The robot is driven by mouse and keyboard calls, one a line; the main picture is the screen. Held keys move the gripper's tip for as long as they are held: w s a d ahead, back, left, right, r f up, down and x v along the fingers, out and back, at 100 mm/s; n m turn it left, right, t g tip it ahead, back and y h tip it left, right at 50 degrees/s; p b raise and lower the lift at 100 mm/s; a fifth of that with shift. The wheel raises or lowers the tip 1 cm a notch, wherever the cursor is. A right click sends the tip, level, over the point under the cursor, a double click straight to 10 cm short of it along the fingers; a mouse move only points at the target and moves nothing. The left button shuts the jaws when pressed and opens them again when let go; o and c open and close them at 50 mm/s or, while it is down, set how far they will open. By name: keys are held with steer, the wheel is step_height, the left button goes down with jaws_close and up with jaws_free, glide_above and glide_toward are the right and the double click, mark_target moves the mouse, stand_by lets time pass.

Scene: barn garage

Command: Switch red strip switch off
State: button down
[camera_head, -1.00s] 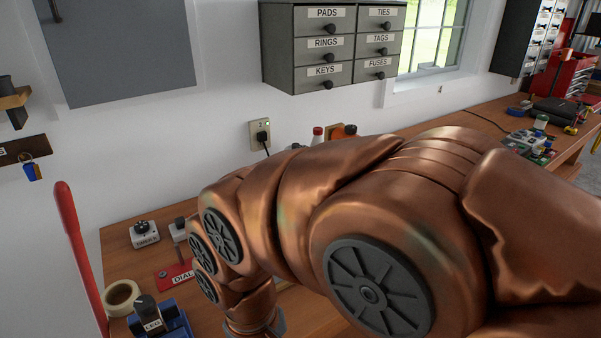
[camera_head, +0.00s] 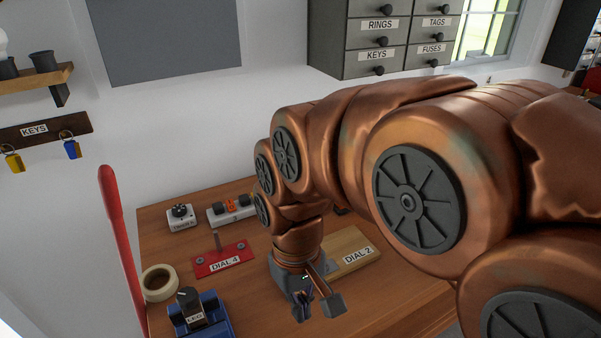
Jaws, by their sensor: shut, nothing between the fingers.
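A white power strip (camera_head: 214,219) lies on the wooden bench near the wall, with dark plugs or knobs on it. A small orange-red switch (camera_head: 230,204) sits in its middle. Whether the switch is on or off is too small to tell. My gripper (camera_head: 317,304) points down over the bench, in front and to the right of the strip. It is shut and empty, and apart from the strip. My copper arm hides the bench to the right of the strip.
The wooden DIAL 2 board (camera_head: 352,247) is behind my gripper. A tape roll (camera_head: 159,283) and blue LEG device (camera_head: 203,317) are front left.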

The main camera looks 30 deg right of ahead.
steer(key=w+d+r+t+b, duration=0.1)
steer(key=w+d+r, duration=0.3)
steer(key=w, duration=0.8)
steer(key=w+d+r+t+b, duration=0.15)
steer(key=w+d, duration=0.45)
steer(key=w, duration=0.6)
steer(key=w+d+t+b, duration=0.1)
steer(key=w+d+t, duration=0.1)
steer(key=w+d, duration=1.3)
steer(key=d, duration=0.2)
steer(key=shift+d+f+m+b, duration=0.25)
steer(key=shift+d+m+b, duration=0.1)
steer(key=shift+m, duration=0.05)
steer(key=shift+f, duration=0.15)
steer(key=p+x, duration=0.4)
steer(key=x, duration=0.7)
steer(key=shift+d+f, duration=0.15)
steer(key=shift+d, duration=0.05)
steer(key=shift+f+p, duration=0.4)
steer(key=shift+f, duration=0.85)
